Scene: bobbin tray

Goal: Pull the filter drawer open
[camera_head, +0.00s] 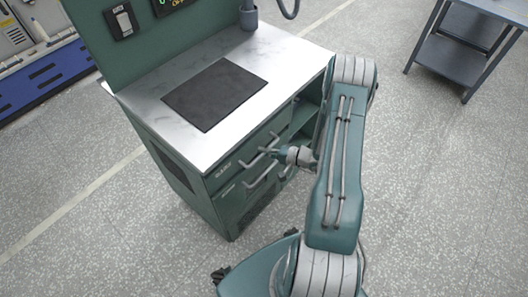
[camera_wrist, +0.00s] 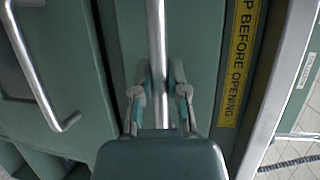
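The green cabinet has two drawer fronts with metal bar handles; I cannot read which is the filter drawer. The upper drawer's handle (camera_head: 262,151) is at my gripper (camera_head: 276,153). In the wrist view this handle (camera_wrist: 157,40) runs between the two fingers of my gripper (camera_wrist: 160,92), with a gap on each side. The fingers are open and straddle the bar. The lower drawer's handle (camera_wrist: 38,75) is at left in the wrist view and below in the head view (camera_head: 262,175). Both drawer fronts look closed. The handle's near end is hidden behind my gripper.
A yellow label (camera_wrist: 238,65) ending "BEFORE OPENING" is beside the upper handle. The cabinet's pale worktop (camera_head: 275,55) carries a dark mat (camera_head: 215,94). Open shelves (camera_head: 306,118) are right of the drawers. A grey table (camera_head: 470,45) stands at far right. The floor in front is clear.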

